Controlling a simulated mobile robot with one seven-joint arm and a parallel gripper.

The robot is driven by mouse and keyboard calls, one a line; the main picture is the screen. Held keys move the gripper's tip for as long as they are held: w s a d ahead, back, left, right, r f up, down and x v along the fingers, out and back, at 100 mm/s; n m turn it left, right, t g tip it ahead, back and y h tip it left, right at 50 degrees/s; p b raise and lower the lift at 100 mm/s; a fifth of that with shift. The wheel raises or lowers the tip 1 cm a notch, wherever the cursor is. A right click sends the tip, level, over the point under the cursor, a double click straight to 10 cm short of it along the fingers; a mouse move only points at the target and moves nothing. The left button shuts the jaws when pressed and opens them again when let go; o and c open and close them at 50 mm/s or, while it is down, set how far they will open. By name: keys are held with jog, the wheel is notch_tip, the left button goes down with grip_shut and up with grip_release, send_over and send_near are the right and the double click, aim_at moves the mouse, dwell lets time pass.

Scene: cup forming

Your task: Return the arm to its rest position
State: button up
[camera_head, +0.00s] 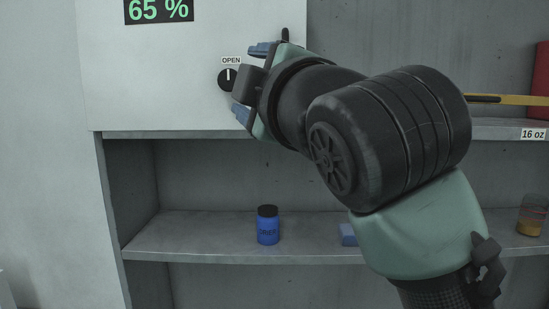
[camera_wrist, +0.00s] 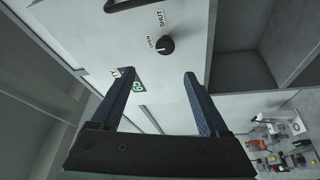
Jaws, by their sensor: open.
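My gripper (camera_head: 245,82) is raised in front of the white panel, with its blue fingers spread apart and nothing between them. In the wrist view, my gripper (camera_wrist: 158,78) also shows open and empty. A black knob (camera_head: 228,79) on the panel has its white mark pointing up at the OPEN label. The knob also shows beyond the fingertips in the wrist view (camera_wrist: 166,46), with OPEN and SHUT labels beside it. In the head view the fingers are close to the knob; the wrist view shows them apart from it. My arm hides part of the shelves.
A green display reads 65 % (camera_head: 158,10) on the white panel (camera_head: 180,60). A blue bottle (camera_head: 268,226) stands on the lower shelf (camera_head: 190,236). A blue item (camera_head: 348,235) is partly behind my arm. A small jar (camera_head: 531,215) stands at right. A yellow bar (camera_head: 510,100) lies above the 16 oz label.

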jog(key=s+d+m+t+h, duration=0.2)
jog(key=s+m+t+h, duration=0.1)
jog(key=s+m, duration=0.5)
jog(key=s+d+m+t+h, duration=0.1)
jog(key=s+m+t+h, duration=0.3)
jog(key=m, duration=0.7)
jog(key=s+t, duration=0.2)
jog(key=s, duration=0.2)
jog(key=shift+d+r+h, duration=0.3)
jog(key=shift+d+r, duration=0.05)
jog(key=shift+d, duration=0.05)
jog(key=shift+w, duration=0.1)
